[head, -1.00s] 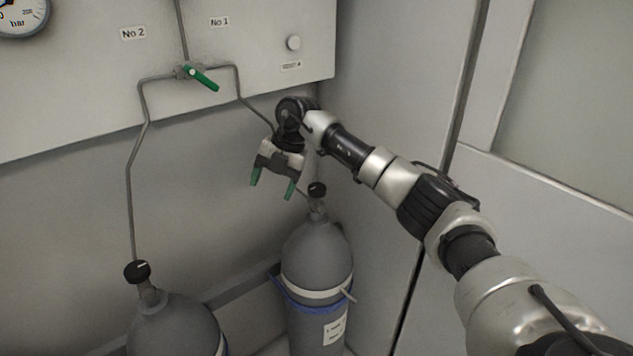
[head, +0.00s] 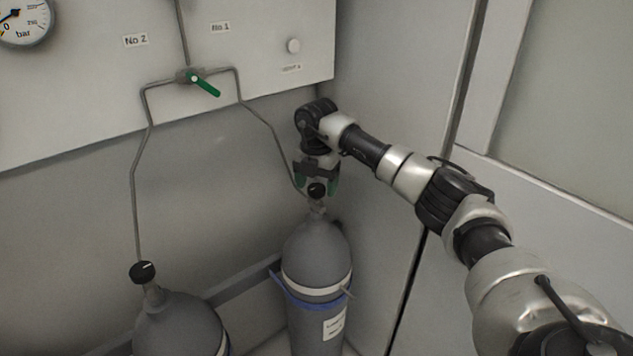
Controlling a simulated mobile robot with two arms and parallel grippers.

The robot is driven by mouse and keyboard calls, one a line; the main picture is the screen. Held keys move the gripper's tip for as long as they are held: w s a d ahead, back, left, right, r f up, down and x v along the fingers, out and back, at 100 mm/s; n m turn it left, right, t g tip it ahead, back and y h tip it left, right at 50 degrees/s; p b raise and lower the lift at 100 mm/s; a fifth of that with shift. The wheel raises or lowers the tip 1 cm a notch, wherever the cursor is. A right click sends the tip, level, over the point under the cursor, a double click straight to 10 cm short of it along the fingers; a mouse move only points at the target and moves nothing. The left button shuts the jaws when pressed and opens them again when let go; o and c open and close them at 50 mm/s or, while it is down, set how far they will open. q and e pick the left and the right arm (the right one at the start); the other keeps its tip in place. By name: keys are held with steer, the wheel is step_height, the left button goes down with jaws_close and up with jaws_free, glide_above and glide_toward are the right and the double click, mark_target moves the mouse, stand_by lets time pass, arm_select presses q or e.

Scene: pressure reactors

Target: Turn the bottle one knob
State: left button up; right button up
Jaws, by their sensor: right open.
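Bottle one is the grey gas bottle (head: 316,258) on the right, strapped near the corner; its pipe runs up to the panel's "No 1" side. Its black knob (head: 316,190) sits on top of the neck. My right gripper (head: 317,186) points down over the knob. Its green-tipped fingers are open, one on each side of the knob; whether they touch it I cannot tell. My left gripper is not in view.
A second grey bottle (head: 181,325) with a black knob (head: 142,272) stands at lower left. The panel carries a green valve lever (head: 206,86), a gauge (head: 24,22) and a small white knob (head: 293,46). Walls close in behind and right of bottle one.

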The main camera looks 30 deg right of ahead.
steer(key=shift+f, duration=0.3)
steer(key=c, duration=0.9)
steer(key=shift+c, duration=0.2)
